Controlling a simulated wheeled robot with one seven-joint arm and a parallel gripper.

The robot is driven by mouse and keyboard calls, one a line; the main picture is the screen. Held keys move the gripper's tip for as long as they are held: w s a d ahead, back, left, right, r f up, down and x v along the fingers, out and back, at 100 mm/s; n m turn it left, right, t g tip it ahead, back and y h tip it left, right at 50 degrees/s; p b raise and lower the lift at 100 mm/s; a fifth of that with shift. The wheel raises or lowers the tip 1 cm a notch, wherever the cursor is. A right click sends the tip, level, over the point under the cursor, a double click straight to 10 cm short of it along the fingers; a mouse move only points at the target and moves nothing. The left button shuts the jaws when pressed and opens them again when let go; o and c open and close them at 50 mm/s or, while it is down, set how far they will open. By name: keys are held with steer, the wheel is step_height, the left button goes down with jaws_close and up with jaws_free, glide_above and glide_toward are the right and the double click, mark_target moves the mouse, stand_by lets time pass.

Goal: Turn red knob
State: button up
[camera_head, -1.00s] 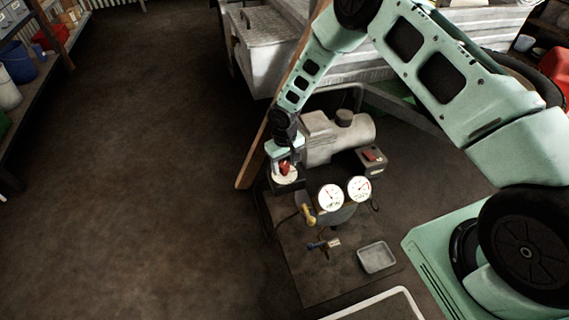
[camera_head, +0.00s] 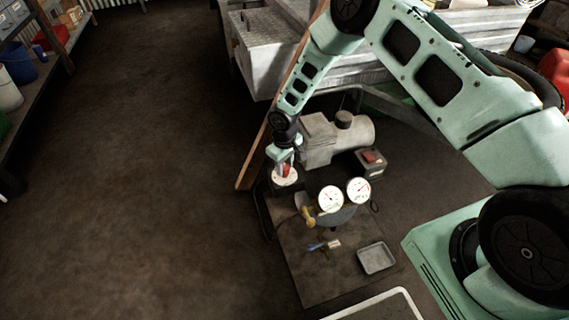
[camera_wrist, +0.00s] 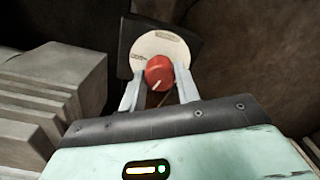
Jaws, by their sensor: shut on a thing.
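The red knob (camera_wrist: 160,72) sits on a round pale dial plate (camera_wrist: 172,46) with small dark labels, fixed to a black box (camera_wrist: 131,33). A pale line on the knob points down and slightly left in the wrist view. My gripper (camera_wrist: 160,84) has one finger on each side of the knob and is shut on it. In the head view the red knob (camera_head: 286,170) shows between the fingers of my gripper (camera_head: 285,166), above the pale dial plate (camera_head: 285,179). Parts of the knob's sides are hidden by the fingers.
A grey motor (camera_head: 335,140) stands right of the knob. Two white gauges (camera_head: 344,195) and a small box with a red top (camera_head: 370,161) are close by. A metal tray (camera_head: 376,257) lies on the board. The floor at left is clear.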

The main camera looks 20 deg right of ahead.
mark_target(285, 166)
steer(key=n+p, duration=0.1)
steer(key=n, duration=0.3)
steer(key=shift+r+n, duration=0.1)
steer(key=shift+n, duration=0.2)
steer(key=shift+n+p, duration=0.35)
steer(key=shift+n, duration=1.85)
steer(key=o, duration=1)
step_height(285, 166, up, 17)
steer(key=p, duration=0.2)
steer(key=shift+r+p, duration=0.15)
steer(key=shift+p, duration=0.25)
